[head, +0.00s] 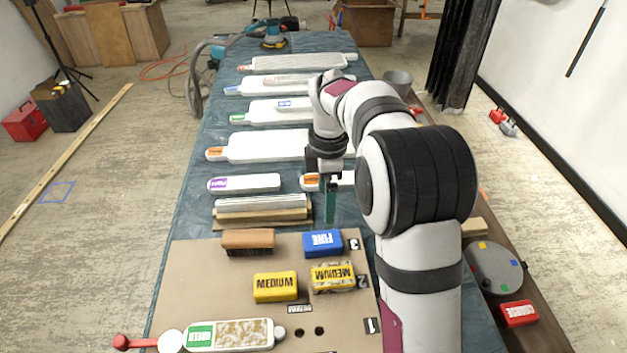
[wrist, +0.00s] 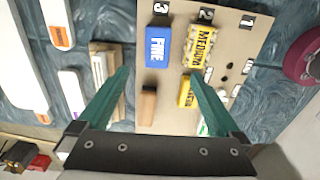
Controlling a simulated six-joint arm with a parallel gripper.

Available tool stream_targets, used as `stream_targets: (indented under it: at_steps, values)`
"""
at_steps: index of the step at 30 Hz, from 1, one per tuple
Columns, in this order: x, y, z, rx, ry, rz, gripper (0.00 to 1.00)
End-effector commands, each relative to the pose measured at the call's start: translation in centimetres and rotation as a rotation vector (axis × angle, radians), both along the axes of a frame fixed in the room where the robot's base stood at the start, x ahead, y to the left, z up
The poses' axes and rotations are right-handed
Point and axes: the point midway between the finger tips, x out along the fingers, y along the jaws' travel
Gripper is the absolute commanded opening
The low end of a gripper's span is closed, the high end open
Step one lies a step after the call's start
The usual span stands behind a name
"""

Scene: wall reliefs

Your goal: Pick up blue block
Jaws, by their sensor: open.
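The blue block (head: 323,243), marked "FINE", lies on the tan board near its far right corner, by the number 3. It also shows in the wrist view (wrist: 158,46), ahead of and between my open fingers. My gripper (head: 330,205) is above the table just behind the blue block in the head view, pointing down. In the wrist view my gripper (wrist: 158,92) has its two green fingers wide apart with nothing between them. The fingers appear apart from the block.
On the tan board (head: 210,270) are a yellow "MEDIUM" block (head: 275,287), a speckled yellow block (head: 333,277) close in front of the blue one, and a brown brush-like block (head: 248,241) to its left. White paddles (head: 265,147) lie farther back. A grey disc (head: 494,268) sits at right.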

Motion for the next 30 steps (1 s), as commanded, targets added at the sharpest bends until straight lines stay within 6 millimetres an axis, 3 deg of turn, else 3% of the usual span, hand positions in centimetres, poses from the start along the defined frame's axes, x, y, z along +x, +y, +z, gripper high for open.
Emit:
stream_targets:
  at_steps: [9, 21, 30]
  values:
    - [0.2, 0.0, -8.1, -0.002, 0.004, 0.031, 1.00]
    - [0.5, 0.4, -14.9, -0.001, 0.002, 0.030, 1.00]
    - [0.5, 0.4, -15.9, 0.000, -0.002, 0.028, 1.00]
